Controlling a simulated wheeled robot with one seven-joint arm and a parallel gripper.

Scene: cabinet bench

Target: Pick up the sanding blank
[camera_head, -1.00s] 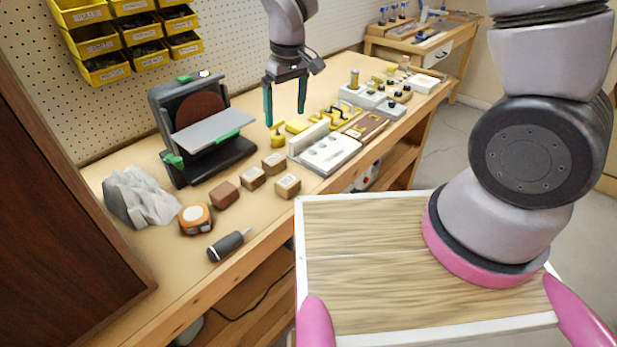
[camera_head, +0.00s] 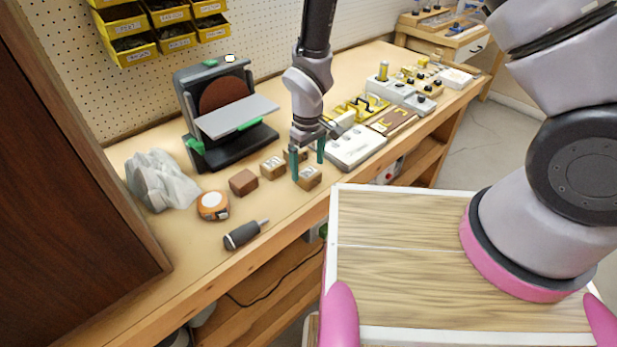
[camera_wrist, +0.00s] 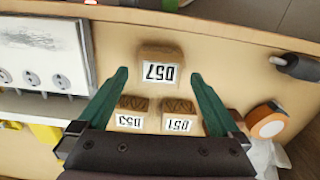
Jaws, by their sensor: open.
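Several small wooden blocks lie on the bench, and I cannot tell by look alone which is the sanding blank. The block labelled 057 (camera_wrist: 160,72) is nearest the bench's front edge, and it also shows in the head view (camera_head: 309,179). My gripper (camera_head: 308,171) is open and empty, pointing down over it. In the wrist view block 057 lies between the fingertips (camera_wrist: 160,76), with room on both sides. Blocks 053 (camera_wrist: 130,115) and 051 (camera_wrist: 178,117) sit behind it. A darker brown block (camera_head: 243,182) lies to the left, mostly hidden by a finger in the wrist view.
A disc sander (camera_head: 225,115) stands behind the blocks. A white panel (camera_head: 356,147) lies close on the right. A dark cabinet (camera_head: 70,190) bounds the left.

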